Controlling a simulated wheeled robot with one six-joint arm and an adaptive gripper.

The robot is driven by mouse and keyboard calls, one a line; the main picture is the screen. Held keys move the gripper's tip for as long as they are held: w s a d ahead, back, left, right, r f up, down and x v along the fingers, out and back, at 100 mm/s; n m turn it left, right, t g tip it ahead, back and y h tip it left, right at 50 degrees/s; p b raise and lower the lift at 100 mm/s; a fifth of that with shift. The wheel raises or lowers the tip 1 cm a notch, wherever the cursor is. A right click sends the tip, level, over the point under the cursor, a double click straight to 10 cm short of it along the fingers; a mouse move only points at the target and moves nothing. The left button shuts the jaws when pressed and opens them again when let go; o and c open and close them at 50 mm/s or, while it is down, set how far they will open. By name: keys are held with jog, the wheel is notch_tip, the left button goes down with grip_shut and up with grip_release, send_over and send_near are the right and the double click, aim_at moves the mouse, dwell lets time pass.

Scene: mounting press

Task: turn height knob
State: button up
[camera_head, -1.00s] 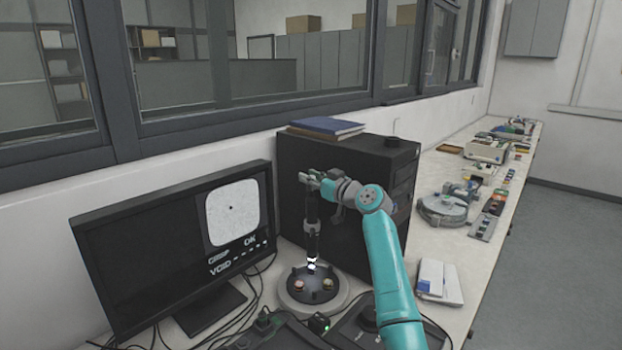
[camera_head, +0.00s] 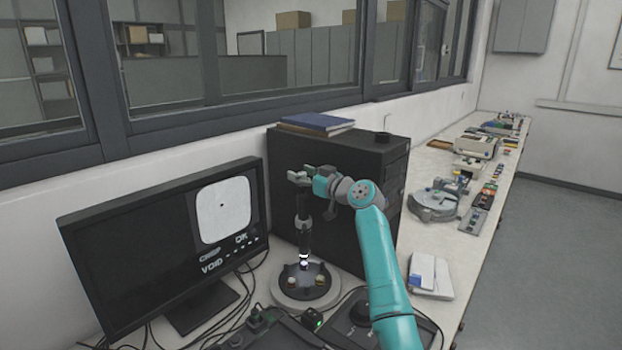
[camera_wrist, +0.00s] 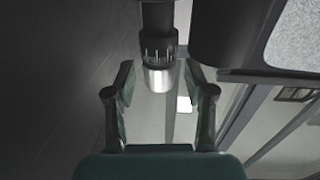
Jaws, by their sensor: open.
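A slim black upright instrument (camera_head: 303,225) stands on a round base (camera_head: 283,294) in the head view. My gripper (camera_head: 298,174) is near its upper end, in front of the black computer case. In the wrist view, my gripper (camera_wrist: 162,95) is open, with one finger on each side of a dark cylinder (camera_wrist: 157,18). The cylinder has a ring of pale marks and a silver end (camera_wrist: 159,79). The silver end shows between the fingers, with gaps on both sides. I cannot tell for sure which part is the height knob.
A monitor (camera_head: 150,250) stands to the left. The black computer case (camera_head: 375,170) stands right behind the instrument, with a blue book (camera_head: 316,122) on top. Cables and dark control boxes (camera_head: 270,335) lie in front. A white box (camera_head: 431,277) lies right.

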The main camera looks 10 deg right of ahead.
jog(key=v, duration=1.1)
jog(key=shift+s+d, duration=0.2)
jog(key=shift+s, duration=0.15)
dwell(1.1)
